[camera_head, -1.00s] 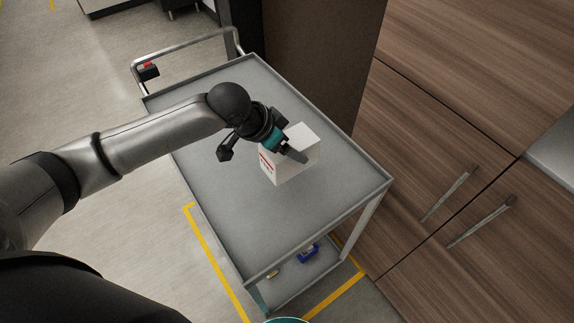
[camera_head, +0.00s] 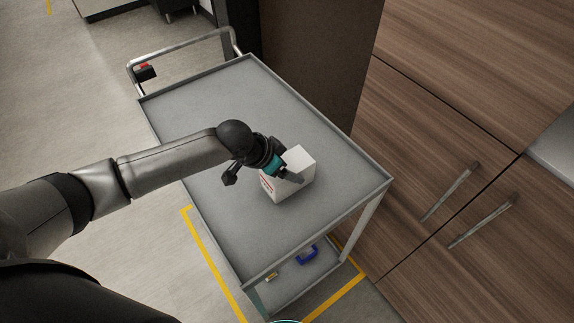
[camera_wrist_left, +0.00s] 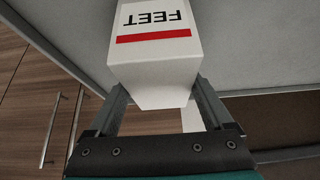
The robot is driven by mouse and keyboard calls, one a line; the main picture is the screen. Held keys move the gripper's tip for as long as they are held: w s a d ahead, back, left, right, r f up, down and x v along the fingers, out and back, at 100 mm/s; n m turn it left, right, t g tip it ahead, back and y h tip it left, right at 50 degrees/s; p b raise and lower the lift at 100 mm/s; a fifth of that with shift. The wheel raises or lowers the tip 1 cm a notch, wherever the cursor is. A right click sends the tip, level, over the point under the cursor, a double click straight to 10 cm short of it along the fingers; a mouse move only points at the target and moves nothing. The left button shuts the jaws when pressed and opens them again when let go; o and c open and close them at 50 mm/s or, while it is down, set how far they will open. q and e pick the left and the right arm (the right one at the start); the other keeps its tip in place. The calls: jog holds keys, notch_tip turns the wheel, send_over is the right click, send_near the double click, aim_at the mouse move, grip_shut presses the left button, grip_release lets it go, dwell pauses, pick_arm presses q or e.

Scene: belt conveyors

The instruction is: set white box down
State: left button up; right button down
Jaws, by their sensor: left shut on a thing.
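The white box (camera_head: 291,180) is at the grey cart's (camera_head: 222,215) top, toward its near right part, in the head view. It has a red stripe and dark print on one side. My left gripper (camera_head: 291,178) is shut on the box. In the left wrist view the white box (camera_wrist_left: 155,55) sits between the two fingers (camera_wrist_left: 163,100), with the word "FEET" and a red bar showing. I cannot tell whether the underside of the box touches the cart top. My right gripper is not in view.
The cart top is otherwise bare, with a low rim around it. Wooden cabinets with bar handles (camera_head: 452,192) stand close on the right, and a dark brown panel (camera_head: 318,65) at the back. A blue item (camera_head: 308,255) lies on the lower shelf.

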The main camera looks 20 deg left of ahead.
pick_arm(q)
jog(key=o, duration=1.5)
jog(key=shift+f, duration=0.1)
jog(key=shift+o, duration=0.2)
jog(key=shift+s+a+r, duration=0.15)
jog(key=shift+s+r, duration=0.05)
jog(key=shift+r, duration=0.45)
jog(key=p+v, duration=0.2)
jog(key=v, duration=0.9)
